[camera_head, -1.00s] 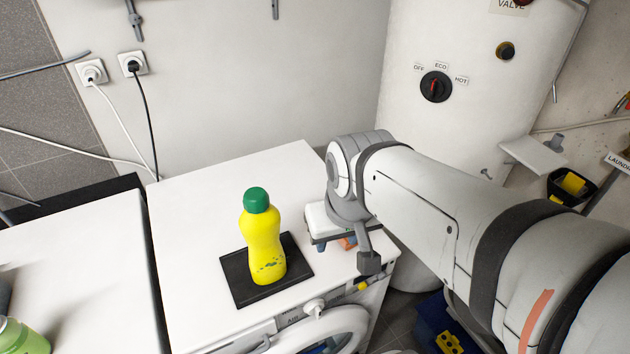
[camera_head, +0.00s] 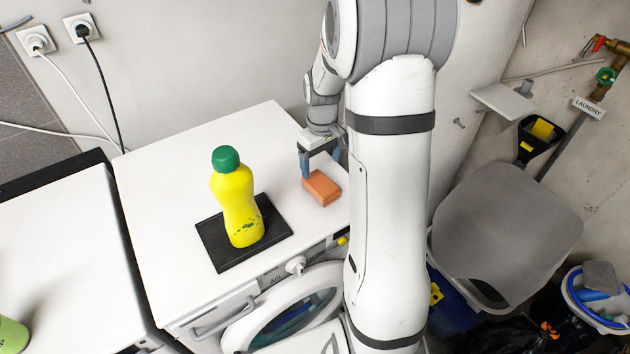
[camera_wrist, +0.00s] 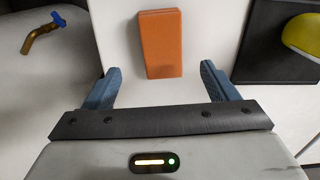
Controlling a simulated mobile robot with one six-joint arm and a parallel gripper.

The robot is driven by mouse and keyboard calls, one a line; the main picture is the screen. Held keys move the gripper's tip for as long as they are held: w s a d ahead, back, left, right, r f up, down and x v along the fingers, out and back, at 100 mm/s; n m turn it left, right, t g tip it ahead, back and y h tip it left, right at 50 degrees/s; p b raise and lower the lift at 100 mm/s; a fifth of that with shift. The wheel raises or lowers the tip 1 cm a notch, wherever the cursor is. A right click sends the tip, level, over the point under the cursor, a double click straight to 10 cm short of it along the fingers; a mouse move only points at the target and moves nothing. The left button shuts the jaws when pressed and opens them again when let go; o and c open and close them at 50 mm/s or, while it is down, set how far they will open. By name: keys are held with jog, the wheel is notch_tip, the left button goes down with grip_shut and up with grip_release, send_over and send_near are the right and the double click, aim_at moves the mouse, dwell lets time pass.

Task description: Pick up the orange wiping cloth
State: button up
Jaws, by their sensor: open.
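The orange wiping cloth (camera_head: 321,187) is a small folded block lying flat on the white washing machine top (camera_head: 180,160), right of the yellow bottle. In the wrist view the cloth (camera_wrist: 160,44) lies ahead of the fingertips, roughly midway between them. My gripper (camera_head: 322,172) is open, with its blue fingers pointing down just behind the cloth in the head view. The wrist view shows both fingers (camera_wrist: 160,80) spread wider than the cloth, with nothing between them. I cannot tell how high the fingertips are above the surface.
A yellow bottle with a green cap (camera_head: 236,205) stands on a black mat (camera_head: 211,240) left of the cloth. The open round washer door (camera_head: 285,310) projects at the front. A grey-lidded bin (camera_head: 505,225) stands right of my arm. The machine top's back left is clear.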

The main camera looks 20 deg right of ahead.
aim_at(321, 182)
jog(key=shift+w+d+f, duration=0.1)
jog(key=shift+f, duration=0.35)
jog(key=f, duration=0.2)
jog(key=f+p, duration=0.1)
jog(key=f, duration=0.4)
jog(key=shift+s+f, duration=0.15)
jog(key=shift+s, duration=0.1)
jog(key=shift+c, duration=0.6)
jog(key=c, duration=0.9)
jog(key=shift+c, duration=0.2)
